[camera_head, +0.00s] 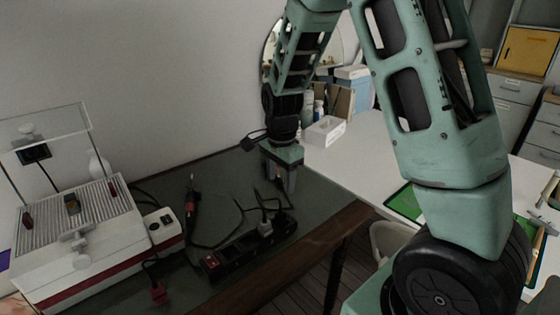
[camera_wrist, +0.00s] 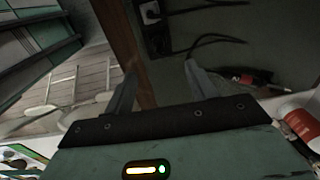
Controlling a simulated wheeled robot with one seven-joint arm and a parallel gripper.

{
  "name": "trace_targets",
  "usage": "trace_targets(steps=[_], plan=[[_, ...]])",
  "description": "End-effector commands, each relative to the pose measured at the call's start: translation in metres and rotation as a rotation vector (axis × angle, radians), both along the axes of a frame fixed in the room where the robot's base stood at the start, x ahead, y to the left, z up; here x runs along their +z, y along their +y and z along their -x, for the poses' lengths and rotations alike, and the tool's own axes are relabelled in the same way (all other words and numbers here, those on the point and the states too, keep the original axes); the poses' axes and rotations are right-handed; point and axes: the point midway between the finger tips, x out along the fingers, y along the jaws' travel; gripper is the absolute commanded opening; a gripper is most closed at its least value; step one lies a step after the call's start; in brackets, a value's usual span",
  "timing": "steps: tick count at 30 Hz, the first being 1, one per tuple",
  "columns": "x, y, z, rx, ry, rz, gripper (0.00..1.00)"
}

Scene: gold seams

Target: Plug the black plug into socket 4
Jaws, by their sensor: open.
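The black power strip (camera_head: 238,252) lies on the dark mat, with a red switch at its near left end. A grey plug (camera_head: 265,228) stands in it. A dark shape (camera_head: 283,218) at the strip's far end may be the black plug; I cannot tell for sure. The socket numbers are not readable. My gripper (camera_head: 281,184) points down above the mat beyond the strip's far end. In the wrist view my gripper (camera_wrist: 160,88) has its fingers wide apart with nothing between them. Part of the strip (camera_wrist: 158,42) and a pale plug (camera_wrist: 150,11) show at the top.
Black cables (camera_wrist: 207,39) run across the mat. A red-handled tool (camera_head: 190,206) and a red plug (camera_head: 159,293) lie left of the strip. A white ridged machine (camera_head: 90,225) stands at left. The table's wooden edge (camera_head: 318,246) is close on the right.

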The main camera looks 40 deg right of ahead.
Motion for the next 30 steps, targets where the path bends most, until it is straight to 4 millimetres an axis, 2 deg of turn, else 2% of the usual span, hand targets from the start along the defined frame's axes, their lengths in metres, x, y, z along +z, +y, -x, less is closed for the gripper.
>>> trace_targets(steps=[1, 3, 9, 30], plan=[[0.012, 0.001, -0.001, 0.002, -0.008, 0.001, 0.56], [0.024, 0.001, -0.001, 0.0, -0.01, 0.001, 0.56], [0.044, 0.001, -0.001, 0.0, -0.012, 0.002, 0.56], [0.048, 0.003, -0.001, 0.008, -0.012, 0.0, 0.56]])
